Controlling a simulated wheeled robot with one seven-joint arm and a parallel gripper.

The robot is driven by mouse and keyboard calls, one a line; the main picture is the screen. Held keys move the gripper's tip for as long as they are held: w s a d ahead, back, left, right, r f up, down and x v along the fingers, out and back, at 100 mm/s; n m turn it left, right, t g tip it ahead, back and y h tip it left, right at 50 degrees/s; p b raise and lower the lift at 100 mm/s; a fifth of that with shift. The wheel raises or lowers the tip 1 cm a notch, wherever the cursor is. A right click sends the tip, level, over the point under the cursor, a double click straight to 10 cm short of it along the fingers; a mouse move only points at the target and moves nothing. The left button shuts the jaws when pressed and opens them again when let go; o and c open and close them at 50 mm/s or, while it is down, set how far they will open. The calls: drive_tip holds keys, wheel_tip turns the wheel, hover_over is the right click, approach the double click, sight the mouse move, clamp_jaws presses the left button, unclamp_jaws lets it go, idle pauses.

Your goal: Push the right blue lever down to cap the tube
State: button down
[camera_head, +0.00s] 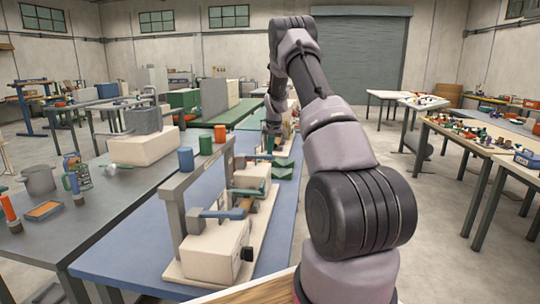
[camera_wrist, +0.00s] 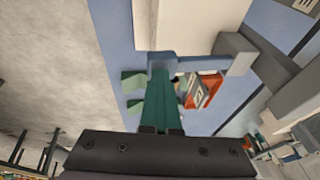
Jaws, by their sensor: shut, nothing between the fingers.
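My gripper is shut with nothing held. In the head view it is at the far end of the winder, its fingertips unclear. I cannot make out the tube.
A grey frame (camera_head: 172,215) stands along the winder on the blue table (camera_head: 130,250). Green blocks (camera_head: 283,168) lie near my gripper. Open floor (camera_wrist: 50,70) lies left there.

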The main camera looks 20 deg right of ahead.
drive_tip(key=v, duration=1.1)
drive_tip(key=shift+d, duration=0.3)
drive_tip(key=shift+w, duration=0.1)
drive_tip(key=s+a+r+n+t+y, duration=0.1)
drive_tip(key=s+a+r, duration=0.6)
drive_tip(key=s+r, duration=0.2)
drive_tip(key=s+a+r+t, duration=0.1)
drive_tip(key=s+a+r, duration=0.5)
drive_tip(key=s+r, duration=0.35)
drive_tip(key=s+a+n, duration=0.1)
drive_tip(key=s+a, duration=0.3)
drive_tip(key=s, duration=0.8)
drive_tip(key=s+a+n+t+y, duration=0.1)
drive_tip(key=s+a, duration=0.4)
drive_tip(key=s, duration=0.8)
drive_tip(key=shift+s+f, duration=0.2)
drive_tip(key=shift+s, duration=0.05)
drive_tip(key=shift+a, duration=0.1)
